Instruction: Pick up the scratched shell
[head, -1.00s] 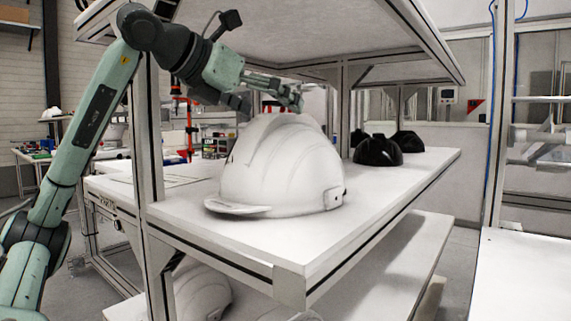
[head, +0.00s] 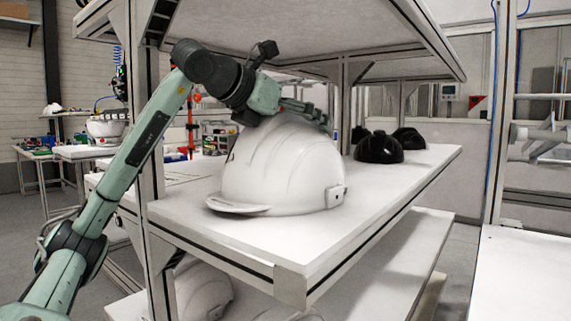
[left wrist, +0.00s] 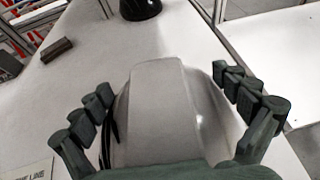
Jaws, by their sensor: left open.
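A large white helmet shell (head: 285,170) stands upright on the shelf board, brim toward the lower left. A small dark mark shows on its left side. My left gripper (head: 308,112) is at the top of this shell, open. In the left wrist view, the fingers of my left gripper (left wrist: 165,108) are spread on both sides of the shell's crown (left wrist: 165,95). Dark lines show on the shell beside the left finger. I cannot tell whether the fingers touch it. My right gripper is not in view.
Black shells (head: 379,148) stand farther back on the same white shelf board (head: 300,245). White shells (head: 202,292) sit on the lower shelf. An upper shelf (head: 300,30) hangs above my left arm, and a frame post (head: 146,150) stands beside it. The board's front right is clear.

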